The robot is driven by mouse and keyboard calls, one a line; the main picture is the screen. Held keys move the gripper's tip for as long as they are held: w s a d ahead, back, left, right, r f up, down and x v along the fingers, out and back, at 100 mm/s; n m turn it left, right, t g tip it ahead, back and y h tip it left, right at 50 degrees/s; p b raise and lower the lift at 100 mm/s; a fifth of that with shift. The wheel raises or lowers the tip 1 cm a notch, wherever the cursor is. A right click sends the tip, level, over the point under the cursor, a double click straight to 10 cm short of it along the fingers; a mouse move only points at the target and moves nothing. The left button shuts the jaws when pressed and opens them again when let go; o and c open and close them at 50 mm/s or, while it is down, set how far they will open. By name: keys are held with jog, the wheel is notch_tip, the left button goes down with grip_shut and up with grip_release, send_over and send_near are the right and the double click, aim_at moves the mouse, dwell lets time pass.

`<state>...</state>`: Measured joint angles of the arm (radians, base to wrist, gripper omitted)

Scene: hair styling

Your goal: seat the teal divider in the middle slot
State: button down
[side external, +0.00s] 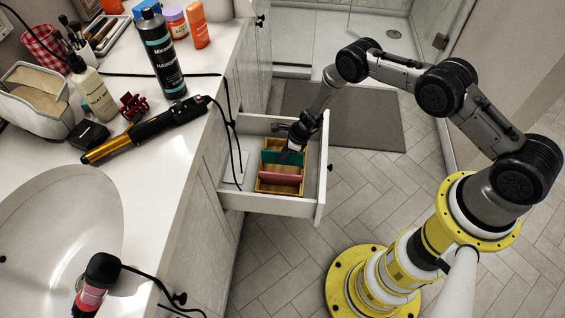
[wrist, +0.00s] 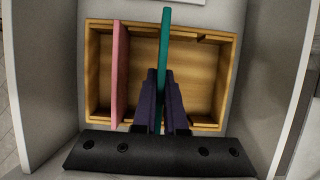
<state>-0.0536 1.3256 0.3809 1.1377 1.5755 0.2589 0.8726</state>
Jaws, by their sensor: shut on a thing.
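The wooden box (wrist: 205,85) sits in the open drawer; it also shows in the side view (side external: 259,186). My gripper (wrist: 162,74) is shut on the teal divider (wrist: 165,40), near its end closest to the wrist. The divider lies across the box near its middle, slightly slanted in the wrist view. Its far end overlaps the box's far wall and reaches past it in the picture. The fingers hide its near end, and I cannot tell whether its lower edge is in the slot. A pink divider (wrist: 119,75) stands in the box to the left, apart from the teal one.
The counter above holds a curling iron (side external: 150,130), bottles and a hair dryer (side external: 92,285).

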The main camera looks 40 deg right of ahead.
aim_at(283, 164)
jog(key=shift+f, duration=2.15)
jog(key=shift+f, duration=0.15)
jog(key=c, duration=1)
grip_release()
jog(key=shift+v, duration=6.2)
